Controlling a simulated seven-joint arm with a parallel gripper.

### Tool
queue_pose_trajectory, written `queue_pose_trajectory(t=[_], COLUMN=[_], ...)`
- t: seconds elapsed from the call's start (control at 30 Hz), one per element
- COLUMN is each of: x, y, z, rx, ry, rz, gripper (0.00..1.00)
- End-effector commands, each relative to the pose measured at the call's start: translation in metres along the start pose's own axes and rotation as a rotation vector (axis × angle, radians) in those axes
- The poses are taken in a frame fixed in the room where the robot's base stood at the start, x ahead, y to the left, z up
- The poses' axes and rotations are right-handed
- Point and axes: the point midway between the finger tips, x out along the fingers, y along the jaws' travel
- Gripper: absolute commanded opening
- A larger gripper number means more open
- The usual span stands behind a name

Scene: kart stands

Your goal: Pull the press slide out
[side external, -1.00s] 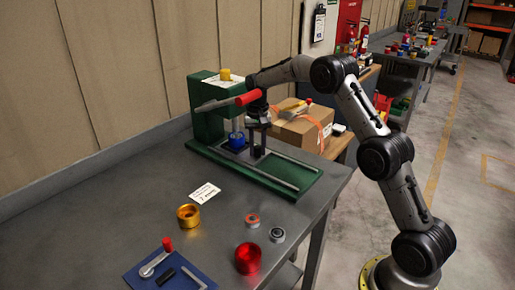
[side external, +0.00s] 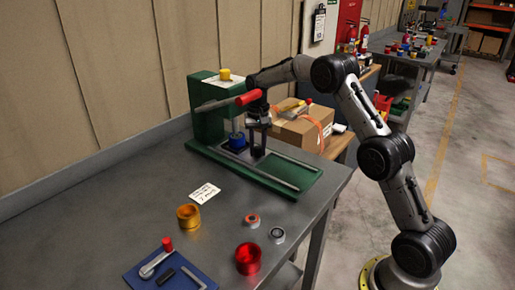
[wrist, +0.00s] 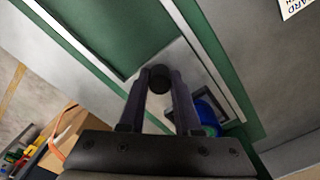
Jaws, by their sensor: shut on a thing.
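The green press (side external: 207,121) stands at the back of the bench, with a red-gripped lever (side external: 248,97) across its front. Its slide is a grey plate (wrist: 190,62) lying between two pale rails in the wrist view. A black knob (wrist: 158,79) stands on the plate. My gripper (side external: 257,152) points down over the slide. In the wrist view my gripper (wrist: 159,82) is shut on the knob, one finger on each side. A blue cup (side external: 237,141) sits in a dark holder (wrist: 218,103) on the slide, under the press column, and is partly hidden by my right finger in the wrist view.
The green base (side external: 303,181) between the rails is bare at its front end. A white card (side external: 204,193), a gold ring (side external: 188,216), a red cup (side external: 249,258) and two small rings lie on the bench. A cardboard box (side external: 301,131) stands behind, beside my arm.

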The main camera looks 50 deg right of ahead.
Motion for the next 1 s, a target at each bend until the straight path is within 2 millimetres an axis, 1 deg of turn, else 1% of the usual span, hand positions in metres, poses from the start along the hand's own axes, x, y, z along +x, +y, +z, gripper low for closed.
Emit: queue_pose_trajectory(t=[0.17,0.27,0.6,0.7,0.83,1.0], x=[-0.002,-0.002,-0.002,-0.002,-0.001,-0.001], y=[0.011,0.023,0.073,0.085,0.097,0.106], z=[0.011,0.022,0.073,0.085,0.097,0.106], rx=[0.001,0.001,0.002,0.001,0.001,0.0], ry=[0.001,0.001,0.0,0.001,0.001,0.001], rz=[-0.001,0.0,-0.001,-0.001,-0.001,-0.001], gripper=[0.0,0.0,0.0,0.0,0.0,0.0])
